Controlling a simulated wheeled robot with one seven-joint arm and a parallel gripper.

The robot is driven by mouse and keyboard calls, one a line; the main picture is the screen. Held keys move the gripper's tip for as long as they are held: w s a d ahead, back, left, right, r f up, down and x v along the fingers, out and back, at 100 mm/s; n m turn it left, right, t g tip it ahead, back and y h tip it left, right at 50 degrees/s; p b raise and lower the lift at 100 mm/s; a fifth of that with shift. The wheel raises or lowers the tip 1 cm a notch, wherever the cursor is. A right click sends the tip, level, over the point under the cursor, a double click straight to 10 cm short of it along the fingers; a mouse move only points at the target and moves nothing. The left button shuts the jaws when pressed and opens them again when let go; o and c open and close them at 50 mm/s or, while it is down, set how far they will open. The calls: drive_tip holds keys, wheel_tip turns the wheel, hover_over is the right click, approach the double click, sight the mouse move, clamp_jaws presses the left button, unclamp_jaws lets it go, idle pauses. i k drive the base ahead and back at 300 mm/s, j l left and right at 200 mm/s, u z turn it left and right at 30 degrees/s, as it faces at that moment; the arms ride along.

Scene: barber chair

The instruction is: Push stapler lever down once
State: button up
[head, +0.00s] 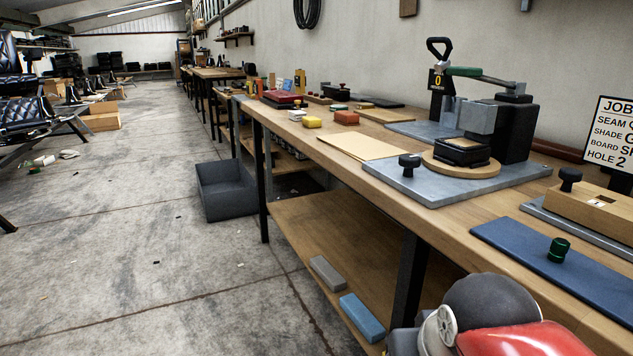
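The stapler (515,125) appears to be the black and grey bench machine on a grey metal base plate (400,185) at the right of the workbench. Its lever (498,79) runs left from the top of the body, raised and nearly level, and ends in a green grip (463,71). Under the grey head, a black pad lies on a round wooden disc (475,171). Behind the grip stands a black post with a loop handle (438,47) and a plate reading 0 (437,81). My gripper is not in view; a red and grey part at the bottom right looks like mine.
A grey bin (227,190) stands on the floor. The concrete floor (120,240) left of the bench is mostly clear.

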sight(476, 73)
drive_tip(key=k+l+z, duration=0.15)
drive_tip(key=k, duration=0.4)
drive_tip(key=k+l+z, duration=0.1)
drive_tip(key=k+l, duration=0.3)
drive_tip(key=k, duration=0.1)
